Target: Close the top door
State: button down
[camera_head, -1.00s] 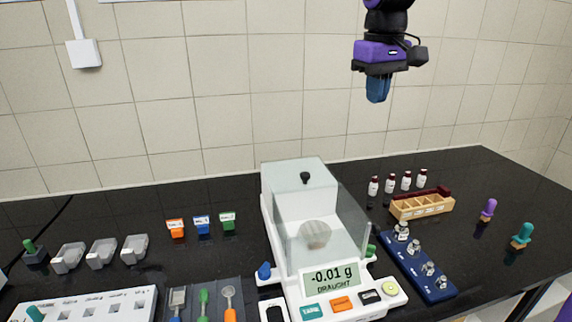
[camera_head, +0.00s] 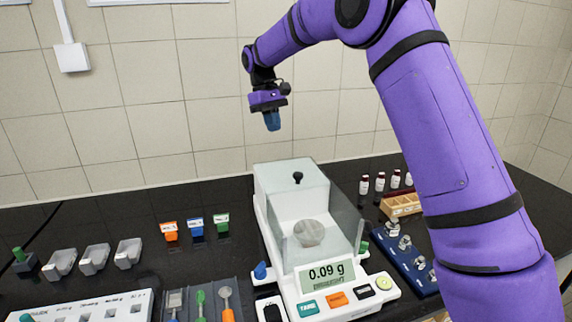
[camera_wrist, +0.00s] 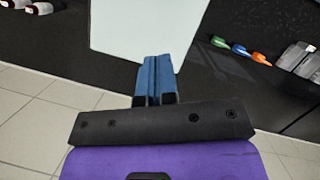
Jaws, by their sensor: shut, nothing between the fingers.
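The balance (camera_head: 330,304) stands on the black bench with a clear draught shield around its round pan (camera_head: 309,232). The top door (camera_head: 277,174) is the pale panel on the shield with a small black knob (camera_head: 298,178). I cannot tell how far it is slid. The display (camera_head: 326,274) reads 0.09 g, with a blurred word below. My gripper (camera_head: 272,121) is shut and empty, pointing down, above and apart from the balance. In the wrist view the blue fingers (camera_wrist: 153,78) are together, over a pale panel (camera_wrist: 140,35); the knob is not visible there.
Right of the balance are a blue weight tray (camera_head: 400,262), a wooden rack (camera_head: 400,205) and several vials (camera_head: 380,182), partly behind my arm. At left are grey scoops (camera_head: 95,258) and small coloured tubs (camera_head: 197,228). A tiled wall stands behind.

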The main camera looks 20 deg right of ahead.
send_near(294, 180)
jog(key=f, duration=0.1)
jog(key=w+f, duration=0.1)
jog(key=w+a+f, duration=0.1)
jog(key=f, duration=0.1)
jog(key=shift+a, duration=0.1)
jog(key=shift+s+d+f, duration=0.1)
jog(key=shift+s+d, duration=0.15)
jog(key=shift+s, duration=0.25)
jog(key=shift+s+d+f, duration=0.1)
jog(key=shift+s+d, duration=0.2)
jog(key=shift+s, duration=0.2)
jog(key=shift+s+d+f, duration=0.15)
jog(key=shift+s+d, duration=0.2)
jog(key=shift+s, duration=0.35)
jog(key=shift+s, duration=0.1)
jog(key=s, duration=1.6)
jog(key=shift+s, duration=0.4)
